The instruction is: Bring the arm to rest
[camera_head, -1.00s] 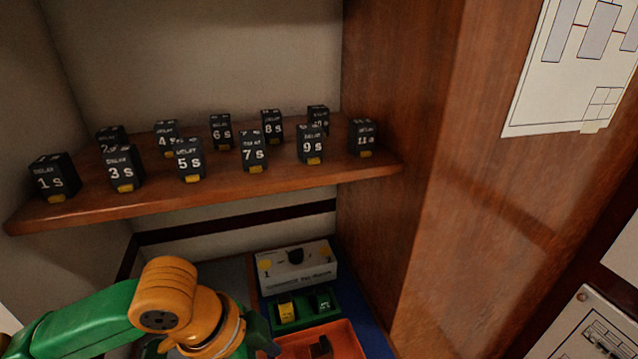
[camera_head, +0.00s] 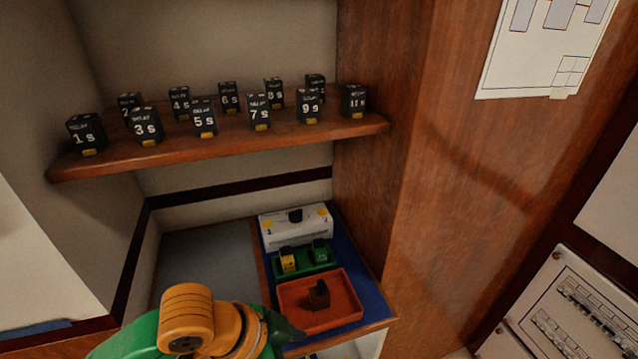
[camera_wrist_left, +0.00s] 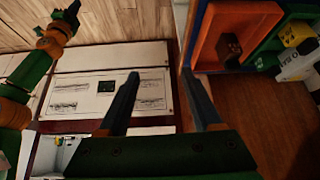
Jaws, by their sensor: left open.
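My left arm comes in at the bottom of the head view, green with an orange wrist joint. My left gripper (camera_head: 290,338) shows there as a dark shape, partly cut off by the lower edge, in front of the orange tray (camera_head: 350,318). In the left wrist view my left gripper (camera_wrist_left: 160,80) has its two fingers apart with nothing between them. My right arm, green and orange, shows at the left of that view. Its dark end, my right gripper (camera_wrist_left: 68,16), is too small to read.
A wooden shelf (camera_head: 220,143) holds several numbered black delay blocks. Below stand a white box (camera_head: 296,232), a green tray (camera_head: 305,268) with a yellow and a green block, and the orange tray with a dark block. A brown wooden wall (camera_head: 440,180) rises at right.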

